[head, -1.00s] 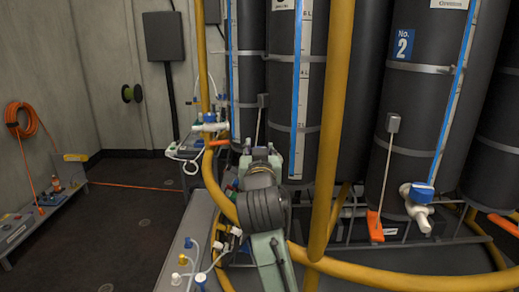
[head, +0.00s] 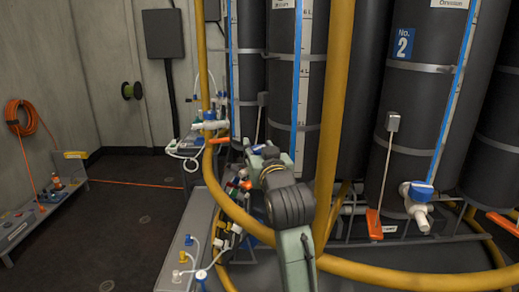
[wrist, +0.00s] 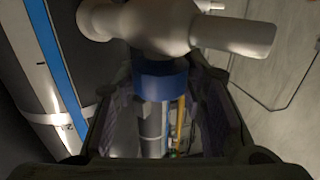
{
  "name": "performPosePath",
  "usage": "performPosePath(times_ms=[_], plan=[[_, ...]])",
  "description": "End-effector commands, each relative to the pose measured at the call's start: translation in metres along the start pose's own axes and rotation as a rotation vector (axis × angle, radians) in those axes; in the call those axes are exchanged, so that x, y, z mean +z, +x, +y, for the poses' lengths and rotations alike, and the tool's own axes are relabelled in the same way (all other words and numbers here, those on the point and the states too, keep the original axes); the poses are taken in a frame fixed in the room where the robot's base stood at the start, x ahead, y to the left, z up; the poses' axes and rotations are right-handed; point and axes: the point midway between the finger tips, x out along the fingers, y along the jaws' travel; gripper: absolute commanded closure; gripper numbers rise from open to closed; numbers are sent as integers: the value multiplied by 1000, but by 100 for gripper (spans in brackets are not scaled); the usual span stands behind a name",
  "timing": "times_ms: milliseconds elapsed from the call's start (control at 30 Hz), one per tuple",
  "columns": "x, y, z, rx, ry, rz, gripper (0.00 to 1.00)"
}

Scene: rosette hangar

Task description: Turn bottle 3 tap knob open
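In the wrist view a white tap (wrist: 165,28) runs across the top, with its blue knob (wrist: 162,80) below it. My gripper (wrist: 163,88) has one dark finger on each side of the knob. The fingers stand apart, and I cannot tell whether they touch it. In the head view my gripper (head: 264,153) is beside the lower part of a dark bottle (head: 284,95) left of bottle 2. No number shows on this bottle, and my arm hides the tap there.
Bottle 2 (head: 415,110) has a white tap with a blue knob (head: 421,188) and an orange lever. Yellow hoses (head: 335,120) run upright and across near my arm. A grey bench (head: 180,255) with small valves stands front left. The floor (head: 125,200) further left is mostly clear.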

Motion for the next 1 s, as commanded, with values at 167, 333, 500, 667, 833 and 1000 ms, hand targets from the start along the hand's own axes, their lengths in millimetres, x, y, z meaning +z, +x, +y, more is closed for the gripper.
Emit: performPosePath(times_ms=[167,333,500,667,833,1000], plan=[[0,0,0,0,0,0,48],[0,0,0,1,0,1,44],[0,0,0,1,0,1,44],[-1,-12,0,2,0,4,44],[-1,-45,1,3,1,5,44],[-1,-82,1,4,1,3,44]])
